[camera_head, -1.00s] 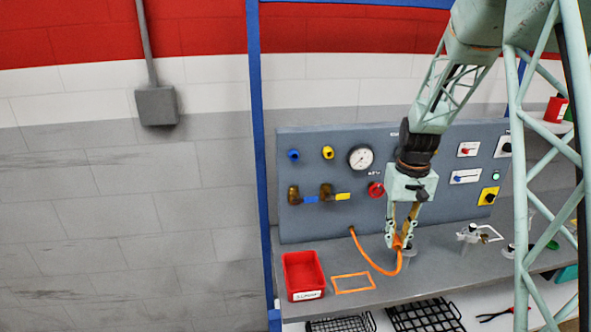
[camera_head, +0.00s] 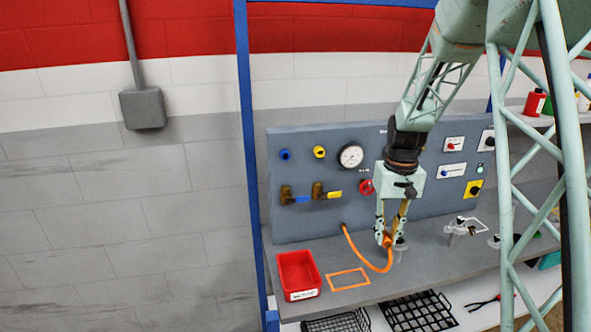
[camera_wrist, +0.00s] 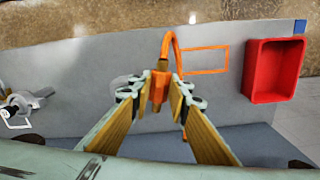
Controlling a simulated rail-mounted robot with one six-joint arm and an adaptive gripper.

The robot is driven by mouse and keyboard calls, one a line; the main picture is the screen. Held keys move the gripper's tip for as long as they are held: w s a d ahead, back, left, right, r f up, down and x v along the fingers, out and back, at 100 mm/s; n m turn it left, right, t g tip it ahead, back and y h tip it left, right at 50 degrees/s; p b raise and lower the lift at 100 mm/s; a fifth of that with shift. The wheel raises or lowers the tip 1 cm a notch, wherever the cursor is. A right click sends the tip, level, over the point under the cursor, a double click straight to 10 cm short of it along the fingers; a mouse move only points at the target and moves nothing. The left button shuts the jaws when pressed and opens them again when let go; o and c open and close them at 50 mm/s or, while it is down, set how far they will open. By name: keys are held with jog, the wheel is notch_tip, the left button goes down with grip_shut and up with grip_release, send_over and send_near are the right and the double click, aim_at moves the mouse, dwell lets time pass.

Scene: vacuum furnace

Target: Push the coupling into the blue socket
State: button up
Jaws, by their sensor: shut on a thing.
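My gripper (camera_head: 385,238) is shut on the orange coupling (camera_wrist: 160,86) at the end of the orange hose (camera_head: 378,266). The fingers point down, just above the bench. In the wrist view the coupling sits between the two fingertips, and the hose (camera_wrist: 166,48) bends away from it. The blue socket (camera_head: 285,154) is at the upper left of the grey panel, left of the yellow socket (camera_head: 319,152). The coupling is well below and to the right of the blue socket, apart from it. The coupling's mating end is not clear.
A translucent holder (camera_head: 400,244) stands beside my fingertips. A red tray (camera_head: 298,293) and an orange outline (camera_head: 348,279) are on the bench to the left. Two valves (camera_head: 286,195) and a gauge (camera_head: 350,155) project from the panel.

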jog(key=a+r+n+p, duration=0.1)
jog(key=a+r+p, duration=0.3)
jog(key=a+r, duration=0.7)
jog(key=a+r+n+p, duration=0.1)
jog(key=a+r+p, duration=0.4)
jog(key=a+r, duration=0.7)
jog(key=a, duration=0.5)
jog(key=shift+s+n, duration=0.3)
jog(key=shift+n, duration=0.1)
jog(key=shift+w+a, duration=0.1)
jog(key=shift+w, duration=0.3)
jog(key=shift+w+a+p, duration=0.25)
jog(key=shift+w+p, duration=0.15)
jog(key=shift+w, duration=0.65)
jog(key=shift+w+a+p, duration=0.2)
jog(key=shift+w+p, duration=0.25)
jog(key=shift+w, duration=0.55)
jog(key=shift+w+a+p, duration=0.25)
jog(key=shift+w+p, duration=0.15)
jog(key=shift+w, duration=0.65)
jog(key=shift+w+a+p, duration=0.25)
jog(key=shift+w+p, duration=0.3)
jog(key=shift+w, duration=0.45)
jog(key=o, duration=1)
